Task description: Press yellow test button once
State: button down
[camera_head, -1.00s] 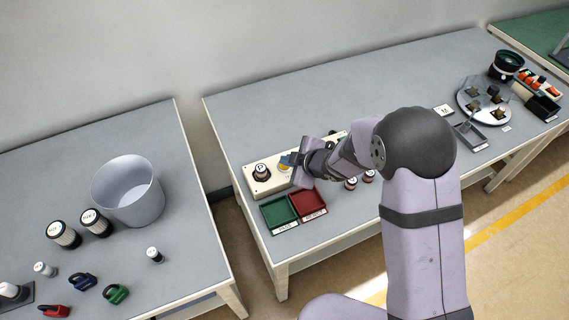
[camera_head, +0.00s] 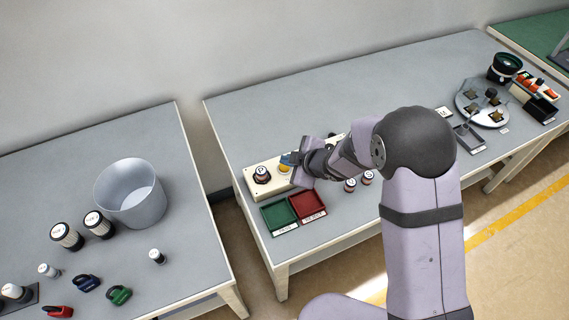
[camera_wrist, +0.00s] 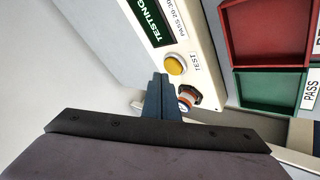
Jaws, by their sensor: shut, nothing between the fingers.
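The yellow test button (camera_wrist: 174,65) is a round dome in a white ring on the cream tester box, beside the word TEST. In the head view the yellow button (camera_head: 284,169) shows just below my fingertips. My gripper (camera_wrist: 160,82) is shut and empty, its dark blue fingers close beside the button. Whether the tips touch the button cannot be told. The tester's green display (camera_wrist: 147,20) reads TESTING.
A green PASS tray (camera_head: 278,214) and a red tray (camera_head: 307,205) lie in front of the tester box (camera_head: 252,187). Small round parts (camera_head: 350,185) stand to their right. A turntable (camera_head: 482,110) is at the far right. A grey bin (camera_head: 130,195) stands on the left table.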

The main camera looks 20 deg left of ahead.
aim_at(287, 169)
jog(key=shift+r, duration=0.1)
dwell(0.3)
notch_tip(287, 169, up, 5)
jog(key=p, duration=0.5)
dwell(0.8)
